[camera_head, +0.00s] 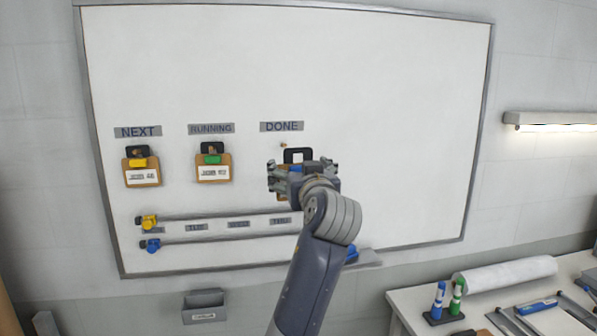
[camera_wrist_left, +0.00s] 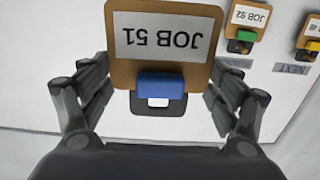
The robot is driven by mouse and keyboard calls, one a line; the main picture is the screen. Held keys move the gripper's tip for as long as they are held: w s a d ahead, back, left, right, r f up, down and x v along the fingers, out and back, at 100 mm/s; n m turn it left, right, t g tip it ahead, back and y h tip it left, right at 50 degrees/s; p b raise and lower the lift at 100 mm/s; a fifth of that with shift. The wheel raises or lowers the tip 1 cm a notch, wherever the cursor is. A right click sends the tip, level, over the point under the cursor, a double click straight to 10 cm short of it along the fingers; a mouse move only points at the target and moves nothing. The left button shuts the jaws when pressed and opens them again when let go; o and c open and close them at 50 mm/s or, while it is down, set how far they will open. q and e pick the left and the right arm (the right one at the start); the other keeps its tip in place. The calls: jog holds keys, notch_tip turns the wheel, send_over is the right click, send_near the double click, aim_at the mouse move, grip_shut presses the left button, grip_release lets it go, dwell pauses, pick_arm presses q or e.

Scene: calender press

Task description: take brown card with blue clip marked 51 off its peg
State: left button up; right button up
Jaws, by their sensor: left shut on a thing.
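The brown card (camera_wrist_left: 164,40) with a white label reading JOB 51 shows upside down in the left wrist view. Its blue clip (camera_wrist_left: 160,85) and black hanging loop (camera_wrist_left: 158,109) are in front of my palm. My left gripper (camera_head: 303,174) is shut on the card, with a finger along each side edge. In the head view the gripper hides most of the card, but the black loop (camera_head: 298,153) shows above it. A small peg (camera_head: 283,146) under the DONE sign shows bare, up and left of the loop. My right gripper is not in view.
A card with a yellow clip (camera_head: 142,173) hangs under NEXT and one with a green clip (camera_head: 214,169) under RUNNING. Two rails (camera_head: 230,238) run below on the whiteboard (camera_head: 400,110). A table (camera_head: 405,300) with markers and a paper roll stands right.

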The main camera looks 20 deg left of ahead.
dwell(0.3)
pick_arm(q)
jog(key=shift+s, duration=0.1)
jog(key=b+v, duration=0.1)
jog(key=v, duration=0.5)
dwell(0.4)
